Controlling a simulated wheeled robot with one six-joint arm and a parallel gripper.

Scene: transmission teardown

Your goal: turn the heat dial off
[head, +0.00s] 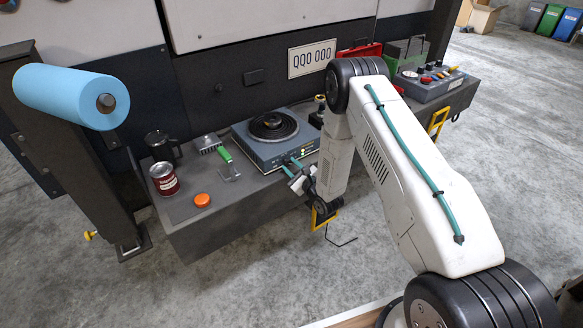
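The hot plate (262,150) is a blue-grey box with a round dark burner (272,125) on top. It stands on the grey bench, and its front panel faces the open floor. My gripper (287,165) is at this front panel, right of its middle. Its two teal-tipped fingers point at the panel with a small gap showing between them. I cannot make out the heat dial; the fingers may cover it. Whether they touch or grip anything is too small to tell.
Left of the hot plate on the grey bench (215,222) are a green-handled scraper (228,165), a brush (208,143), an orange lid (202,200), a red can (164,179) and a black mug (160,146). A control box (428,82) stands at the right end. Open floor lies in front.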

